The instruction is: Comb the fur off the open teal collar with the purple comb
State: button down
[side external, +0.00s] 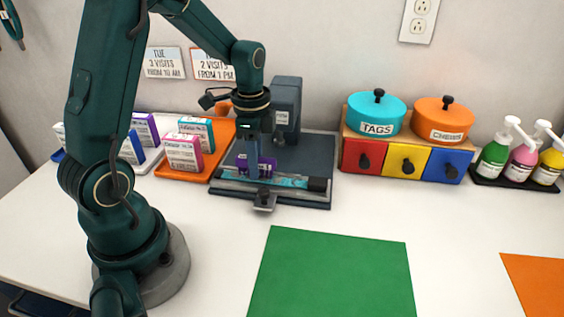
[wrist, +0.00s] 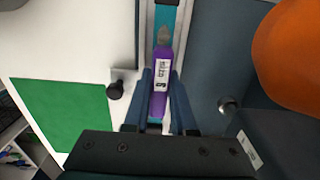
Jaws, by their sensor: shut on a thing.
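The open teal collar (side external: 288,182) lies stretched flat along the front of a dark station (side external: 310,155). It also shows as a teal strip in the wrist view (wrist: 166,18). My gripper (wrist: 161,88) is shut on the purple comb (wrist: 160,75), which has a white label. In the side view the comb (side external: 267,167) is low over the left-middle of the collar; I cannot tell whether it touches. A small grey-brown tuft (wrist: 163,35), apparently fur, shows on the collar at the comb's far end. The comb's teeth are hidden.
A clamp with a knob (side external: 264,201) sticks out at the station's front, and a dark column stands behind. An orange tray (side external: 180,172) with boxes is close on the left. Coloured drawers (side external: 405,160) stand right. The green mat (side external: 335,270) in front is bare.

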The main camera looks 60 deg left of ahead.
jog(key=shift+f, duration=0.4)
dwell(0.3)
